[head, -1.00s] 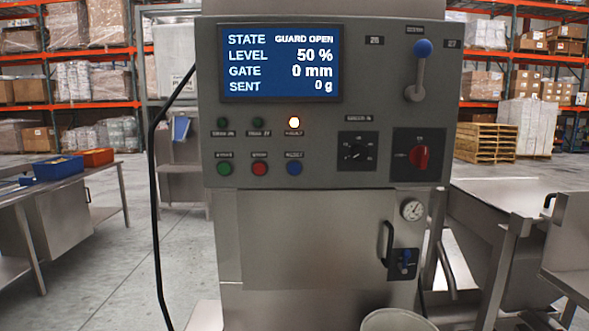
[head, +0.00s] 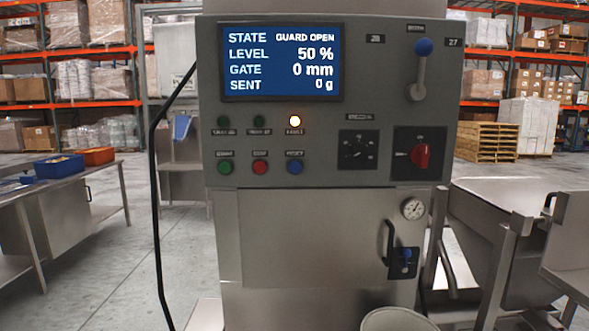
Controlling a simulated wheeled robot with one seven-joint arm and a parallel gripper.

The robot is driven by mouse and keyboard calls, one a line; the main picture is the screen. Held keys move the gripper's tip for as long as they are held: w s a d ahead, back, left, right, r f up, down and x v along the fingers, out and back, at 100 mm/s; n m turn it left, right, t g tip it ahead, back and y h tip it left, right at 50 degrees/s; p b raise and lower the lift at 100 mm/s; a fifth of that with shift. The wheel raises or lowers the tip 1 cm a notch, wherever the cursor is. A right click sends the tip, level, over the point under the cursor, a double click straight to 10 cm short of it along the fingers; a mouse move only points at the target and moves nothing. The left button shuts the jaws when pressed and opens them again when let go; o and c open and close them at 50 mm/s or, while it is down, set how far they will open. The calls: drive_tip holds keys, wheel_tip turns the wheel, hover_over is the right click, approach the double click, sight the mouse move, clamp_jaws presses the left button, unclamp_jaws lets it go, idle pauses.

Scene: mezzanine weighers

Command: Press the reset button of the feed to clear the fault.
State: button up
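The feed's grey control panel (head: 380,100) faces me. Its screen (head: 281,62) reads state GUARD OPEN, level 50 %, gate 0 mm, sent 0 g. Under these sit a green button (head: 225,167), a red button (head: 260,167) and a blue button (head: 295,168), with labels too blurred to read surely; the blue one's label may be RESET. Nothing covers the buttons. My gripper is not in view.
The panel also carries a black dial (head: 358,149), a red rotary switch (head: 420,155) and a blue-knobbed lever (head: 422,65). Below are a guard door (head: 310,240), its blue-knobbed latch (head: 405,262) and a gauge (head: 413,209). A black cable hangs left. Steel tables flank the machine.

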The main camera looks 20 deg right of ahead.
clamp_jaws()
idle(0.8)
